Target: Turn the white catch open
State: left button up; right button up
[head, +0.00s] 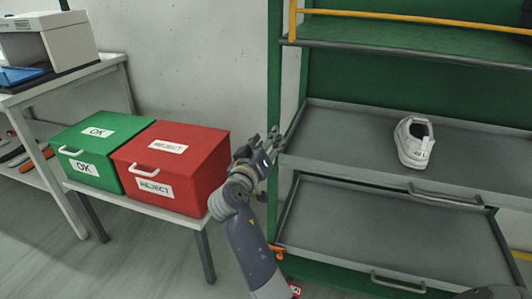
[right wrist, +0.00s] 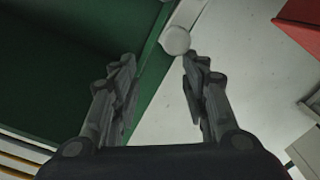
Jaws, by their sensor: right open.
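The white catch (right wrist: 176,40), a pale lever with a round end, shows at the top of the right wrist view, at the edge of the green rack post (right wrist: 152,70). My right gripper (right wrist: 158,62) is open, with its fingers to either side of the space below the catch. The catch's round end lies ahead of the fingertips, and I see no contact. In the head view my right gripper (head: 267,146) is at the rack's left post, and I cannot make out the catch there. My left gripper is not in view.
A red REJECT box (head: 190,153) and a green OK box (head: 88,131) stand on a bench left of my arm. The rack's grey shelf (head: 340,140) holds a white shoe (head: 411,150). A lower tray (head: 400,240) juts forward, near an orange part (head: 277,250).

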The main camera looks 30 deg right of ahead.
notch_tip(320, 180, up, 6)
jog(key=shift+f, duration=0.1)
dwell(0.6)
